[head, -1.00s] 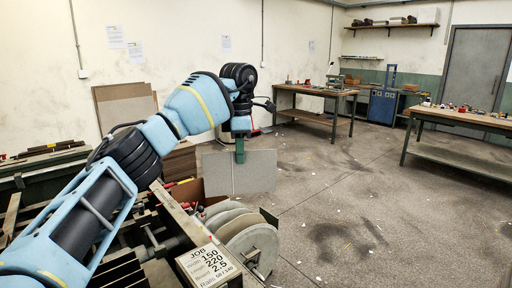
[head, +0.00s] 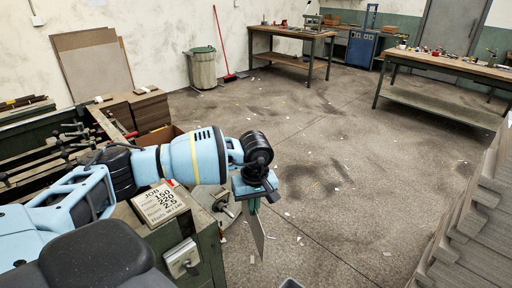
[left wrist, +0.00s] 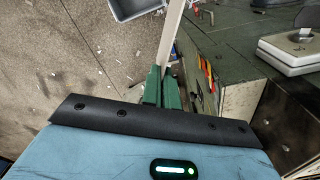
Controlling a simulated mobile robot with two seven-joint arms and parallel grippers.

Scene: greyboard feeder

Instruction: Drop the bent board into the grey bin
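My left gripper (head: 251,205) is shut on a grey board (head: 258,232). The board hangs below the fingers over open floor and shows nearly edge-on, so I cannot tell whether it is bent. In the left wrist view the green fingers (left wrist: 162,88) pinch the board (left wrist: 171,38), which extends away from them. A grey bin (left wrist: 126,16) shows at the top of that view, left of the board and apart from it. In the head view only a small part of a grey bin (head: 291,284) shows at the bottom edge. My right gripper is not in view.
The feeder machine with its JOB sign (head: 158,203) stands left of the gripper. A stack of grey boards (head: 485,215) fills the right edge. A lidded can (head: 202,70) and a red broom (head: 223,45) stand at the back wall.

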